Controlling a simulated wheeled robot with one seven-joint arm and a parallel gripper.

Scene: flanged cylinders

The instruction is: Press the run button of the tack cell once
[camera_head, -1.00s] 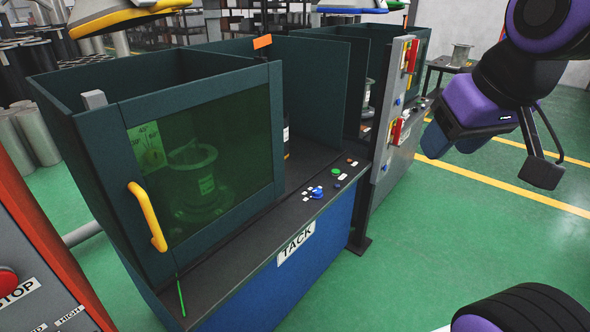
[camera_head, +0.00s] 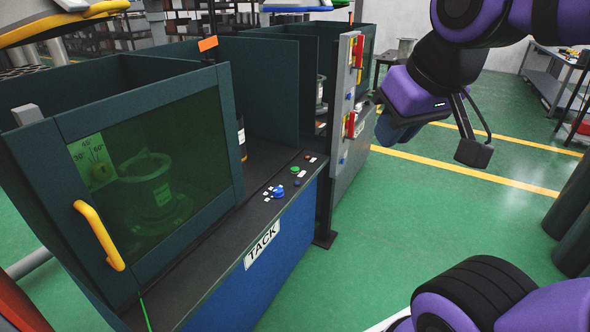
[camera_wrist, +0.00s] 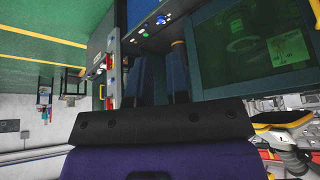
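The tack cell (camera_head: 262,246) is a dark-walled bench with a blue front and a TACK label. Its sloped front panel carries a green button (camera_head: 295,169), a blue knob (camera_head: 278,191) and an orange-red button (camera_head: 310,158); their small labels are unreadable. The panel also shows in the wrist view, with the blue knob (camera_wrist: 161,19) near the top. My gripper (camera_head: 395,130) hangs in the air to the right of the panel, beyond the grey post, touching nothing visible.
A tinted door (camera_head: 145,185) with a yellow handle (camera_head: 99,236) covers a flanged cylinder (camera_head: 148,190). A grey post (camera_head: 346,120) with red-yellow switches stands between the panel and my gripper. Green floor is free at the right; dark cylinders (camera_head: 575,215) stand at the far right.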

